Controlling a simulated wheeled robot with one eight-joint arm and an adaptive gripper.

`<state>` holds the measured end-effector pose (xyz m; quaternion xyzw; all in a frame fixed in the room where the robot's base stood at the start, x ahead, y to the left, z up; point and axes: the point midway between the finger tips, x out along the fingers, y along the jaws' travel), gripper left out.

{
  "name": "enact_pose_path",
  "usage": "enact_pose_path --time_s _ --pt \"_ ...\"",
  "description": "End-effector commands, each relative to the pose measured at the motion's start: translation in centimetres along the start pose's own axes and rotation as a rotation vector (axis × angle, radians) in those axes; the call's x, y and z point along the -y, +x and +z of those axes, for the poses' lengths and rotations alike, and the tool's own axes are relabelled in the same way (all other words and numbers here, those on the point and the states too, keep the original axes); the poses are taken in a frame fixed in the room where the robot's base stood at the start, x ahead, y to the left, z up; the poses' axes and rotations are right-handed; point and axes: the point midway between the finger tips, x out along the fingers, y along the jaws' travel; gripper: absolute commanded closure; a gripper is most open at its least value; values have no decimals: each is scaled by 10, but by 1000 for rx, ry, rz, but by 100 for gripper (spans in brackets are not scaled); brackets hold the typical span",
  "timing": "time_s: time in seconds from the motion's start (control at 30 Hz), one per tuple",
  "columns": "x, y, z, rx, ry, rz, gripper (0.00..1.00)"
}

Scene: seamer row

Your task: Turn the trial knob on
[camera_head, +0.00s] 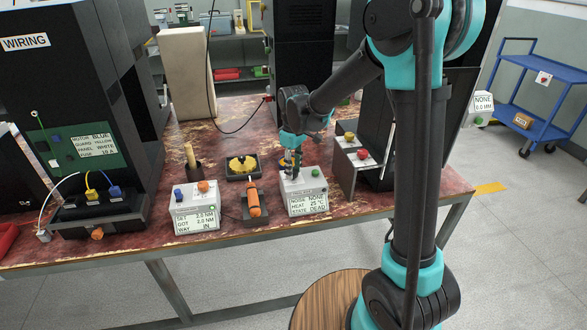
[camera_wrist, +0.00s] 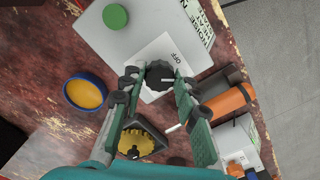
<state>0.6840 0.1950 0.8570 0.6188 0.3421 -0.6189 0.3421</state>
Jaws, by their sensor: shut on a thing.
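The trial box (camera_head: 303,192) is a pale box on the bench with a front display reading NOISE NONE, HEAT 25 C, STATE DEAD. The trial knob (camera_wrist: 160,74) is a dark ridged knob on its top, with an OFF label (camera_wrist: 178,58) beside it and a small light mark on the knob. My gripper (camera_head: 291,168) reaches down onto the box top. In the wrist view my gripper (camera_wrist: 158,80) has its fingertips on both sides of the knob, shut on it. In the head view my fingers hide the knob.
A green button (camera_wrist: 115,17) is also on the box top. To the left are an orange-handled tool (camera_head: 253,198), a yellow toothed part in a black tray (camera_head: 231,177) and a SET/GOT display box (camera_head: 195,213). A black-and-grey stand (camera_head: 346,175) with buttons is close on the right.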

Motion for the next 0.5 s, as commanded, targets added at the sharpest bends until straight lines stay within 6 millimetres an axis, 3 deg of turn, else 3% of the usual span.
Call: enact_pose_path --time_s 0.5 --pt "1 0 0 0 489 1 98"
